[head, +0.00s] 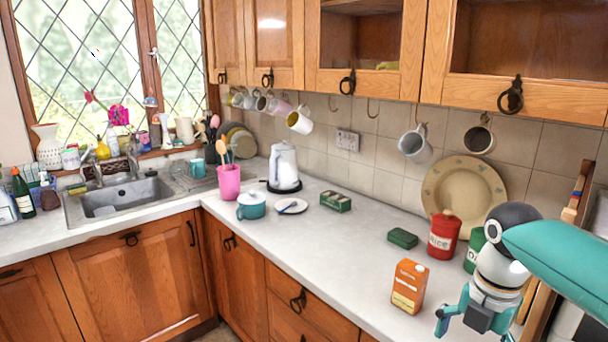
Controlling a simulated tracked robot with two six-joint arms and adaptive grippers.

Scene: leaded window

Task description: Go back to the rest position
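My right gripper (474,333) is low at the right of the head view, at the end of my teal and white arm. Its two teal fingers are spread apart and nothing shows between them. The lower part is cut off by the picture's bottom edge. It is over the right end of the worktop (345,262), to the right of an orange carton (409,286) and apart from it. My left gripper is not in view.
A red canister (443,235) and a green canister (474,250) stand close to my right arm. A patterned plate (462,187) leans on the wall behind. Mugs (414,145) hang under the wooden cupboards (480,85). The worktop's middle is mostly clear.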

